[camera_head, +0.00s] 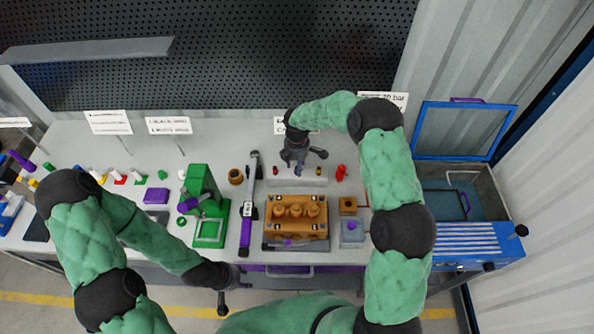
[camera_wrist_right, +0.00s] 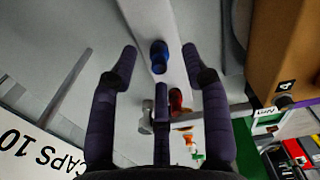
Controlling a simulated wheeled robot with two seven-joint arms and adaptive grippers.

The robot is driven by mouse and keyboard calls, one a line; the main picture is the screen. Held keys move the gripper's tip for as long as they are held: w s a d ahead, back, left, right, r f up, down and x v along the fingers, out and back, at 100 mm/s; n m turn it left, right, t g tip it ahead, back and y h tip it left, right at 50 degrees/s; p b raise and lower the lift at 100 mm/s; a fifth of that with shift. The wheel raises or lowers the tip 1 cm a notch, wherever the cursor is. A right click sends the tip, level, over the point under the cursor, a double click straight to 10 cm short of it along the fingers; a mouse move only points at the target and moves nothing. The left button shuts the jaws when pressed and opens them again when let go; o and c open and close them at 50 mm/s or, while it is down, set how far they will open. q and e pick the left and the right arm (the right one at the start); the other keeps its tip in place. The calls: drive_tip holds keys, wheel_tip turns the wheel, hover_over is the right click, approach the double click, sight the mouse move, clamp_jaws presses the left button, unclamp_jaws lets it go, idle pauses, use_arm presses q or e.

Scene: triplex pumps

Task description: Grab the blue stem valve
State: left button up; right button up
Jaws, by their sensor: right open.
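The blue stem valve (camera_wrist_right: 159,56) stands on a light-coloured block (camera_head: 285,181). In the right wrist view it sits between the spread fingertips of my right gripper (camera_wrist_right: 160,72), with visible space on both sides. In the head view my right gripper (camera_head: 300,160) points down over the block, open and empty, and largely hides the valve. My left gripper (camera_head: 221,300) hangs low in front of the bench's front edge, away from the valve; its fingers are too small to read.
A red valve (camera_wrist_right: 176,100) stands close to the blue one. An orange pump block (camera_head: 297,226) sits in front. A green press (camera_head: 203,195) and a dark clamp-like tool (camera_head: 249,200) are to the left. A blue open-lidded washer (camera_head: 460,195) is at right.

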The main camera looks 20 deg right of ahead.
drive_tip(key=shift+f, duration=0.95)
clamp_jaws()
drive_tip(key=shift+r, duration=0.1)
